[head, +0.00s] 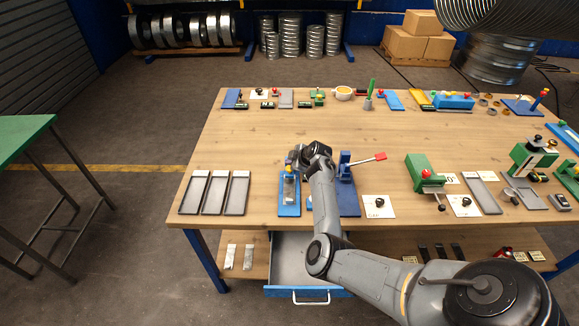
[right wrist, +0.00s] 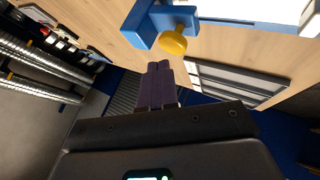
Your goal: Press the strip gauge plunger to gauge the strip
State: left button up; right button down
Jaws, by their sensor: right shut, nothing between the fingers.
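The strip gauge (head: 289,208) is a blue base with a pale metal strip on it, near the front of the bench, left of my right arm. Its upper end is partly hidden by my right gripper (head: 294,162), which hangs over that end. In the right wrist view, a blue block (right wrist: 145,25) carries a yellow round plunger knob (right wrist: 172,43). The dark fingers of my right gripper (right wrist: 160,80) are shut and empty, pointing toward the knob with a small apparent gap. I cannot tell the exact distance. My left gripper is not in view.
Several grey trays (head: 213,193) lie left of the gauge. A drawer (head: 308,292) is open below the bench front. The bench middle is mostly clear.

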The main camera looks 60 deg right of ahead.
dwell(0.3)
jog(key=shift+r+p, duration=0.65)
jog(key=shift+r, duration=0.15)
notch_tip(320, 180, up, 4)
jog(key=p, duration=0.3)
jog(key=shift+f, duration=0.25)
